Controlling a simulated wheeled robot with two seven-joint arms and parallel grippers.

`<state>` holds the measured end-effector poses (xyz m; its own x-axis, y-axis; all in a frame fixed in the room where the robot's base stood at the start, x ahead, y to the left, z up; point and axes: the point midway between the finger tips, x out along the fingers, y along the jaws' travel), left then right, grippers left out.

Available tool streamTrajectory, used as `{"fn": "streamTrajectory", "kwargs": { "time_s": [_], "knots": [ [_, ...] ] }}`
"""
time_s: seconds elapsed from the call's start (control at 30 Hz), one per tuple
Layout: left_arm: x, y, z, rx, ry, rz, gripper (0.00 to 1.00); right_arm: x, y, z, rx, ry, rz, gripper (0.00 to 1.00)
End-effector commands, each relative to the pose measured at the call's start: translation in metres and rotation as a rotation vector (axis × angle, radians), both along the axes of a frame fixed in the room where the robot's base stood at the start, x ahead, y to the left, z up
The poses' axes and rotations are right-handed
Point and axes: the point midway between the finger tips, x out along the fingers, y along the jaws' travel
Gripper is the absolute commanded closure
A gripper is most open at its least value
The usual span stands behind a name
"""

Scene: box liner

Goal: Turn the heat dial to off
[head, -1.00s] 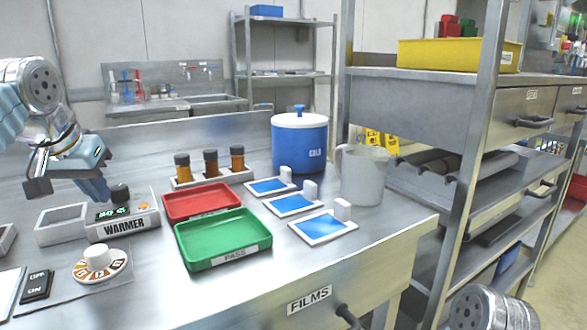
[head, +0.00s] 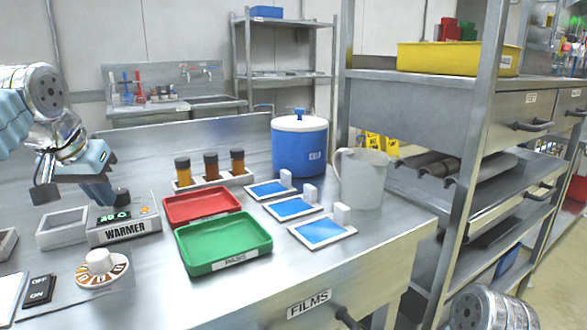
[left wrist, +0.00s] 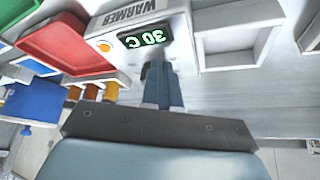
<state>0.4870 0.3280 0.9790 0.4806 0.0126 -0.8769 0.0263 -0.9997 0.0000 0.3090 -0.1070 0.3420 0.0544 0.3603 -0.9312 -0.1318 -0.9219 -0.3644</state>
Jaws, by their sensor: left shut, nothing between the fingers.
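The warmer (head: 125,228) is a white box on the steel bench at left, with a lit green readout. In the left wrist view the readout (left wrist: 145,36) shows 30 C. A black knob (head: 121,196) stands at its back. A white round dial (head: 98,262) with an orange and white marked ring sits on the bench in front; I cannot read its setting. My left gripper (head: 107,201) is shut and empty, fingers pointing down beside the black knob. In the left wrist view its fingertips (left wrist: 161,68) are close to the warmer; contact is unclear. My right gripper is not visible.
An open grey box (head: 63,227) adjoins the warmer. A black ON/OFF switch (head: 38,290) lies left of the dial. Red (head: 202,204) and green (head: 222,243) trays, a brown bottle rack (head: 212,178), film cards, a blue cooler (head: 299,148) and a jug (head: 362,180) stand to the right.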

Motion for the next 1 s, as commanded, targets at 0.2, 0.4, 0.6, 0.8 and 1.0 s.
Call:
{"fn": "streamTrajectory", "kwargs": {
  "time_s": [0.2,0.4,0.6,0.8,1.0],
  "knots": [
    [0.0,-0.007,0.001,0.0,0.002,-0.002,1.0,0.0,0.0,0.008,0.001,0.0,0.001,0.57],
    [0.001,-0.012,0.001,0.0,0.001,0.0,1.0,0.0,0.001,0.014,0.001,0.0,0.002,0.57],
    [0.002,-0.016,0.0,0.0,0.001,0.0,1.0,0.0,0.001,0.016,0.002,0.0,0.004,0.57],
    [0.003,-0.018,0.0,0.0,0.0,-0.001,1.0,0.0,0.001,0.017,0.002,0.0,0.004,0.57],
    [0.003,-0.018,0.0,0.0,-0.001,0.0,1.0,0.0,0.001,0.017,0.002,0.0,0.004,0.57]
  ]
}}
